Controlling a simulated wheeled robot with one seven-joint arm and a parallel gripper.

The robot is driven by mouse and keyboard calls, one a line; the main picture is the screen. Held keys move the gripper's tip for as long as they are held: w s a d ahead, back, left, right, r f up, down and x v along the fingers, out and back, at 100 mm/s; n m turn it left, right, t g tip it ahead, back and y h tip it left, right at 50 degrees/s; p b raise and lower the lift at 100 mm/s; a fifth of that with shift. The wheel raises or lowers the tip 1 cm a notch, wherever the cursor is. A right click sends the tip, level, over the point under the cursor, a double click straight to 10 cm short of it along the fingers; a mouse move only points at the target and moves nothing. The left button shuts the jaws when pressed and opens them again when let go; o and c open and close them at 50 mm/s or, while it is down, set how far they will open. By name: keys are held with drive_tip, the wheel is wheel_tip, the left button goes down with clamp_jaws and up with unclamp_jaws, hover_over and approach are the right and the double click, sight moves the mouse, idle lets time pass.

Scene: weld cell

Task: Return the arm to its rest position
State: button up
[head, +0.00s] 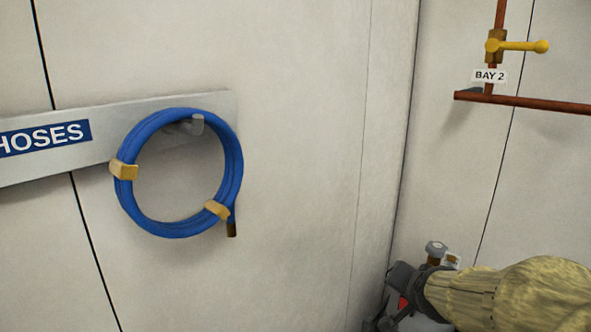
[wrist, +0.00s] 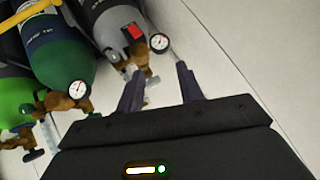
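In the head view my gripper (head: 385,322) is at the lower right, at the end of my arm in its tan sleeve, and is partly cut off by the bottom edge. In the wrist view the two dark fingers of my gripper (wrist: 160,82) stand apart with nothing seen between them but the pale wall or floor. A grey gas cylinder (wrist: 104,22) with a red tag and a gauge (wrist: 159,43) is just beyond the fingertips; I cannot tell whether they touch it.
In the wrist view a dark green cylinder (wrist: 58,50) and a bright green cylinder (wrist: 14,98) stand beside the grey one. In the head view a blue hose coil (head: 128,190) hangs on the HOSES rail (head: 100,112). A copper pipe (head: 540,102) with a yellow valve handle (head: 525,46) is at upper right.

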drive_tip(key=s+a+f+n+g+y+b, duration=0.1)
drive_tip(key=s+a+f+n+g+b, duration=0.1)
drive_tip(key=s+f, duration=0.4)
drive_tip(key=s+a+f+n+g+b, duration=0.1)
drive_tip(key=s+a+f+n+g, duration=0.4)
drive_tip(key=f, duration=0.7)
drive_tip(key=shift+s+a+f+n+y+b, duration=0.35)
drive_tip(key=shift+s+n, duration=0.25)
drive_tip(key=shift+s, duration=0.35)
drive_tip(key=shift+w+d, duration=0.1)
